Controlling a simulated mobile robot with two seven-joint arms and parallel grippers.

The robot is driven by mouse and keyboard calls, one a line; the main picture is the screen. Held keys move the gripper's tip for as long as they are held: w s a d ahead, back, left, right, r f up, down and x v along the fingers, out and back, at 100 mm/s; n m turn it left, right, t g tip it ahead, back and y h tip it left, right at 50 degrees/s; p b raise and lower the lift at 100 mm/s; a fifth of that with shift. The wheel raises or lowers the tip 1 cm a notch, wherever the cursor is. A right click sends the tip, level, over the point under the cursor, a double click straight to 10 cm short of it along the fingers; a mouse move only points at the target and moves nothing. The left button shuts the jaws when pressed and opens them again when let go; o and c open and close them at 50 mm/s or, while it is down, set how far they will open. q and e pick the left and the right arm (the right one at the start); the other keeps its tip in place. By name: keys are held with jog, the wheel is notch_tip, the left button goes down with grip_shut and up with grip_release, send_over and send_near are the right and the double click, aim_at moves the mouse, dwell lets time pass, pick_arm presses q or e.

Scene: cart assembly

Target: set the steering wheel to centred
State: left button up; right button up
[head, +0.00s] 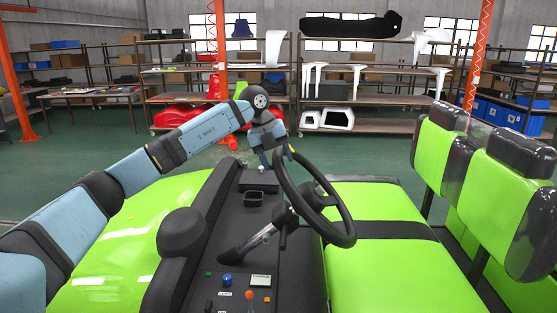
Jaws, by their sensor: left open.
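The black steering wheel (339,217) stands tilted on its column (262,240) above the cart's dark dashboard, in the middle of the head view. Its rim shows as a slanted oval, with the hub and spokes inside it. My left gripper (274,160) reaches in from the left and is at the upper left part of the rim. It is open. I cannot tell whether its fingers touch the rim or sit around it. My right gripper is not in view.
The dark dashboard (199,278) carries a blue knob, an orange knob and a small display. Green seats (379,277) with upright backrests (437,150) fill the right side. Shelves (400,99) with parts stand far behind. The green floor between is clear.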

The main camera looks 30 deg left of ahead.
pick_arm(q)
jog(key=shift+w+d+f, duration=0.15)
jog(key=shift+w+f, duration=0.05)
jog(key=shift+f, duration=0.45)
